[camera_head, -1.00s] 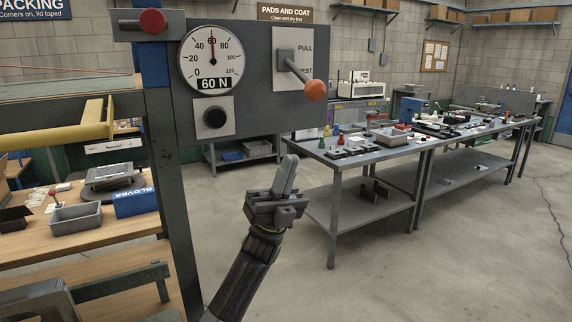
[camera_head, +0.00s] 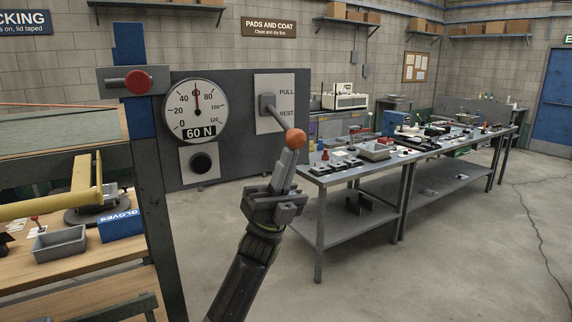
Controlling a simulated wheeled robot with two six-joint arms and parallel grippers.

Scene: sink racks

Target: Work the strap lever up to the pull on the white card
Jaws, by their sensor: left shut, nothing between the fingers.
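The strap lever (camera_head: 282,119) comes out of a grey pivot on the white card (camera_head: 265,92), which is printed PULL above and REST below. It slants down and right to an orange knob (camera_head: 296,139), near the height of REST. My left gripper (camera_head: 289,157) is shut and empty, pointing up, its fingertips right under the knob in the picture. I cannot tell whether they touch it. The fingertips cover no part of the card. My right gripper is not in view.
The dial (camera_head: 195,110) reads 60 N on the grey panel, above a black button (camera_head: 201,162). A red knob (camera_head: 138,82) is on the blue post. A long grey workbench (camera_head: 345,178) with many items stands behind on the right. The floor at front right is clear.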

